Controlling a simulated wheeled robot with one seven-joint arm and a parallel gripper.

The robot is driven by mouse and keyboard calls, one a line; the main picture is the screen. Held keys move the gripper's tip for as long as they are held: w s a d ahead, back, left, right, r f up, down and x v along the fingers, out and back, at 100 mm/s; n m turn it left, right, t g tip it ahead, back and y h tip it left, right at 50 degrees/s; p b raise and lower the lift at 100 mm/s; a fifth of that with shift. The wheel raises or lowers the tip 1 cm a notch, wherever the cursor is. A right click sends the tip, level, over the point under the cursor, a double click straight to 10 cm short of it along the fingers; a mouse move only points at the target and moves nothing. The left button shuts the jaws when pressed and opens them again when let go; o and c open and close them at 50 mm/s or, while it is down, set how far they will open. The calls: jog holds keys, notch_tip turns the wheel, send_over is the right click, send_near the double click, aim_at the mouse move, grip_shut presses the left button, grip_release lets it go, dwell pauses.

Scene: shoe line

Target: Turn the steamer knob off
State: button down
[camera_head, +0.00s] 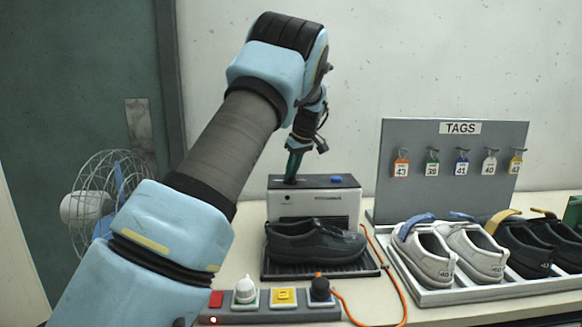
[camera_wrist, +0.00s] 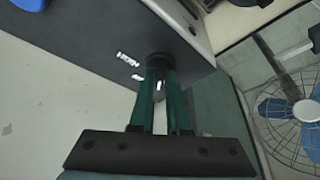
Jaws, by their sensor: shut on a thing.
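The steamer (camera_head: 318,203) is a grey box with a dark top at the back of the bench. Its knob (camera_wrist: 159,60) is round and black, on the dark top panel (camera_wrist: 85,38) in the wrist view. My gripper (camera_head: 292,174) reaches down onto the left part of the steamer top. Its green fingers (camera_wrist: 160,78) are shut on the knob, one on each side. A white mark shows between the fingers. White lettering beside the knob seems to include "HIGH"; the other labels are too small or partly hidden to read.
A blue button (camera_head: 336,179) sits right of the knob. A dark shoe (camera_head: 313,242) rests on a black tray before the steamer. A switch strip (camera_head: 262,313), orange cable, shoe rack (camera_head: 470,297) and tag board (camera_head: 440,165) stand nearby. A fan (camera_head: 97,207) stands left.

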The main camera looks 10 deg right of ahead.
jog(key=n+p, duration=0.1)
jog(key=n, duration=0.1)
jog(key=n+g+y+p, duration=0.1)
jog(key=n+p, duration=0.1)
jog(key=shift+w+d+n+y, duration=0.1)
jog(key=shift+d+n+y, duration=0.05)
jog(key=shift+n+y, duration=0.2)
dwell(0.4)
jog(key=c, duration=0.9)
grip_release()
jog(key=b+v, duration=0.2)
jog(key=v, duration=0.8)
jog(key=shift+d+r, duration=0.1)
jog(key=shift+r, duration=0.3)
